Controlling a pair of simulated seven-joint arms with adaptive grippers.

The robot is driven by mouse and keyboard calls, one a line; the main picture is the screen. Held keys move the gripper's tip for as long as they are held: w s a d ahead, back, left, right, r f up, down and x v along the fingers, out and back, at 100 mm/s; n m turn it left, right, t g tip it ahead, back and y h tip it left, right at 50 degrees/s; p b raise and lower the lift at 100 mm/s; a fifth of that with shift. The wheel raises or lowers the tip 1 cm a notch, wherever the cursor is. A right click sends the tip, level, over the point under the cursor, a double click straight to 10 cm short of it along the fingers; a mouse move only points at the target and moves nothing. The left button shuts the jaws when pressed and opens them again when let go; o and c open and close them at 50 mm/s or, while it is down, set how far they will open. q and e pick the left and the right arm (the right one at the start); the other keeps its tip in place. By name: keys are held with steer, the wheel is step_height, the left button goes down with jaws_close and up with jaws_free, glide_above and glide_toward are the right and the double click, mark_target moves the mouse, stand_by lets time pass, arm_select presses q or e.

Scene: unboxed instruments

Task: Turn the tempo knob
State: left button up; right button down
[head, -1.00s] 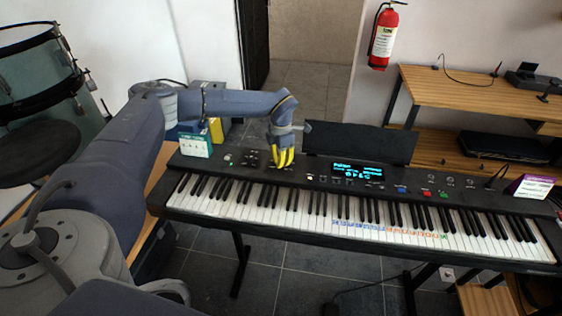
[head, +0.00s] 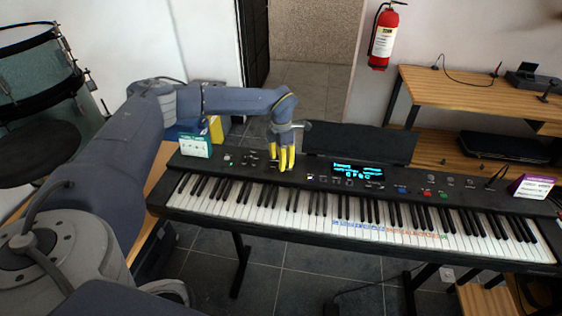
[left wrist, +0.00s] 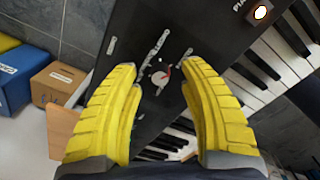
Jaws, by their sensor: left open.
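The keyboard (head: 330,210) stands across the head view, its dark control panel behind the keys. The tempo knob (left wrist: 161,78) shows in the left wrist view as a small round dial with a white and red face, lying between the yellow fingertips. My left gripper (head: 283,163) hangs over the left part of the panel, fingers pointing down. In the left wrist view its fingers (left wrist: 160,88) are spread to either side of the knob, with a visible gap. I cannot tell how high the fingertips are above the panel. In the head view the fingers hide the knob. My right gripper is not in view.
A lit display (head: 358,172) sits right of the gripper, and a black music rest (head: 360,142) stands behind it. A teal-and-white card (head: 195,147) and a purple card (head: 532,187) stand at the panel's ends. A blue box (left wrist: 10,75) and a cardboard box (left wrist: 56,83) lie to the left.

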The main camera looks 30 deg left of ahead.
arm_select(q)
step_height(320, 180, up, 11)
stand_by(0.5)
stand_by(0.3)
